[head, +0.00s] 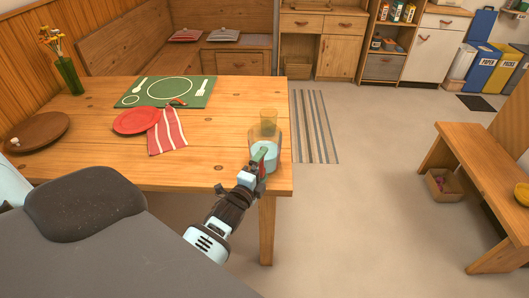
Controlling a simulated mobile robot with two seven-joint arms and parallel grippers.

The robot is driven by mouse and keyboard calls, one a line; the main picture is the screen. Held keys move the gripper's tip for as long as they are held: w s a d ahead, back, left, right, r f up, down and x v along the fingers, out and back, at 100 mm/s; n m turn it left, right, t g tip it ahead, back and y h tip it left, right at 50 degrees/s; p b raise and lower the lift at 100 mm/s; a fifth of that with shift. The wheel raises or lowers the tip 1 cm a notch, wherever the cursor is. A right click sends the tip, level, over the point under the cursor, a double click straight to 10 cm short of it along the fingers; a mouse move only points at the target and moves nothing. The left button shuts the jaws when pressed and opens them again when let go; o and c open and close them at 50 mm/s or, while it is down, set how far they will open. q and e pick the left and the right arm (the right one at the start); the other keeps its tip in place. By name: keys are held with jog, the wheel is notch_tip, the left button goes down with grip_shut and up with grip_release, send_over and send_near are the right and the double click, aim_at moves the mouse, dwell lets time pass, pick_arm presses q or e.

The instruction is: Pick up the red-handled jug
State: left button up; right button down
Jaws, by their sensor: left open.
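A clear jug (274,147) with pale contents stands near the right end of the wooden table (215,155). A small red part, which looks like its handle, shows on its near left side, partly hidden by my gripper. My left gripper (259,168) reaches in from the front, and its fingers are open at the handle side of the jug. I cannot tell whether the fingers lie around the handle or only beside it. My right gripper is not in view.
An amber glass (268,119) stands just behind the jug. A red plate (136,120), a striped cloth (167,132), a green placemat (182,101), a brown round board (40,131) and a green vase (69,75) lie or stand further left.

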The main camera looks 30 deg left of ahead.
pick_arm(q)
jog(key=c, duration=1.4)
jog(key=shift+r, duration=0.15)
jog(key=shift+r, duration=0.2)
jog(key=shift+r, duration=1.55)
jog(key=s+a, duration=0.2)
jog(key=s, duration=0.3)
jog(key=s+a+r, duration=0.1)
jog(key=s, duration=0.4)
jog(key=s+a, duration=0.2)
jog(key=s, duration=0.2)
jog(key=shift+s+a+r+b, duration=0.2)
jog(key=shift+s+a+b, duration=0.1)
jog(key=shift+s+b, duration=0.1)
jog(key=shift+s, duration=0.1)
